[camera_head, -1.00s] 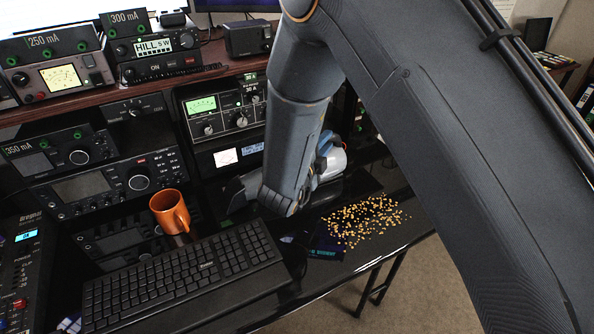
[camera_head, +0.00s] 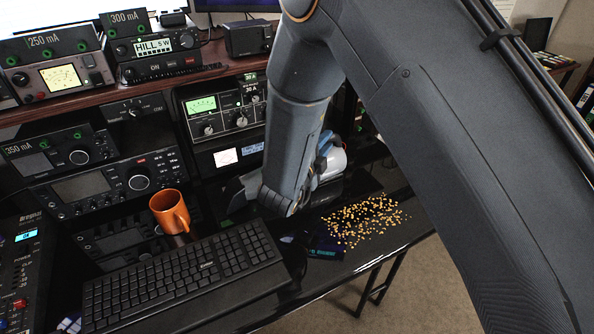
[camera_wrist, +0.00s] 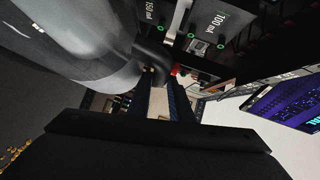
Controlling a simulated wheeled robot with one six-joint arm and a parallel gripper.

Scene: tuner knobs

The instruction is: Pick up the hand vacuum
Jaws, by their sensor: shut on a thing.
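The hand vacuum (camera_head: 338,162) is mostly hidden behind my arm in the head view. Its white and grey body shows to the right of the arm, and a dark grey part shows to the left, low over the black desk. In the wrist view the vacuum (camera_wrist: 75,45) is the large smooth grey shape at the upper left. My gripper (camera_wrist: 158,85) shows there as two dark blue fingers, shut on a dark part of the vacuum that looks like its handle. The exact contact is hard to see.
An orange mug (camera_head: 170,211) and a black keyboard (camera_head: 185,275) stand left of the vacuum. Scattered yellow-brown bits (camera_head: 362,218) lie on the desk (camera_head: 345,265) at the right. Radio units (camera_head: 222,112) rise close behind.

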